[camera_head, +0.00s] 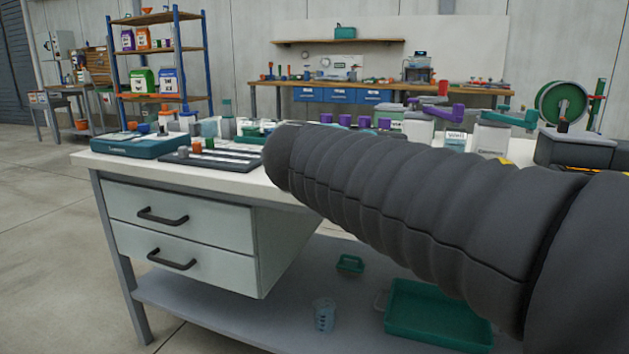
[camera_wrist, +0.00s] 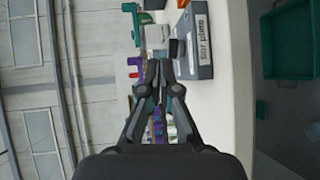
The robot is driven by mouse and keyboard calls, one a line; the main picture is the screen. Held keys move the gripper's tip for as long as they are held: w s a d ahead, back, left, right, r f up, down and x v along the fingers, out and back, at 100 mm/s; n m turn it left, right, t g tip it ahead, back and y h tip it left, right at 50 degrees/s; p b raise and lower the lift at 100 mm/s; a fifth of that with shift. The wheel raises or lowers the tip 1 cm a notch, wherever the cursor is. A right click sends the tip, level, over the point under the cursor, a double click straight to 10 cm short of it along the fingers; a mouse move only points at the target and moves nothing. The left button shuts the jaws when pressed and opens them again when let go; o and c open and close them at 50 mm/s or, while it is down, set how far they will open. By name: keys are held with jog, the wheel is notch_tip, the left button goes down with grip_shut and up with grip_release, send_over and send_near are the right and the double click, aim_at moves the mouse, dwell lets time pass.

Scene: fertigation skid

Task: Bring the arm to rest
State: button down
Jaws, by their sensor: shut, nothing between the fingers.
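My arm, in a dark ribbed sleeve, crosses the right half of the head view in front of the workbench (camera_head: 240,185). My gripper does not show in the head view. In the wrist view my gripper (camera_wrist: 160,68) is shut and empty, its fingertips together. The wrist picture is turned on its side, with the bench top (camera_wrist: 222,110) to the right of the fingers. A grey box with a printed label (camera_wrist: 195,45) and a small white block (camera_wrist: 157,36) appear beyond the fingertips. I cannot tell how far they are from the fingers.
The bench carries a teal case (camera_head: 140,145), a dark striped tray (camera_head: 215,158) and several purple-capped items (camera_head: 345,121). Below are two drawers (camera_head: 180,230) and a shelf with a green tray (camera_head: 440,315) and a clear beaker (camera_head: 324,315). Open floor (camera_head: 40,220) lies at left.

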jog(key=s+a+f+g+y+p, duration=0.1)
jog(key=s+a+f+y, duration=0.2)
jog(key=f, duration=0.6)
jog(key=s+f+g+y+p, duration=0.1)
jog(key=s+f+g+y, duration=0.3)
jog(key=f, duration=0.6)
jog(key=s+d+f+m+t+y+p, duration=0.1)
jog(key=s+m+t+y+p, duration=0.1)
jog(key=s+m+y+p, duration=0.4)
jog(key=shift+s+d+m+y+p, duration=0.4)
jog(key=shift+s+p, duration=0.05)
jog(key=shift+s, duration=2.1)
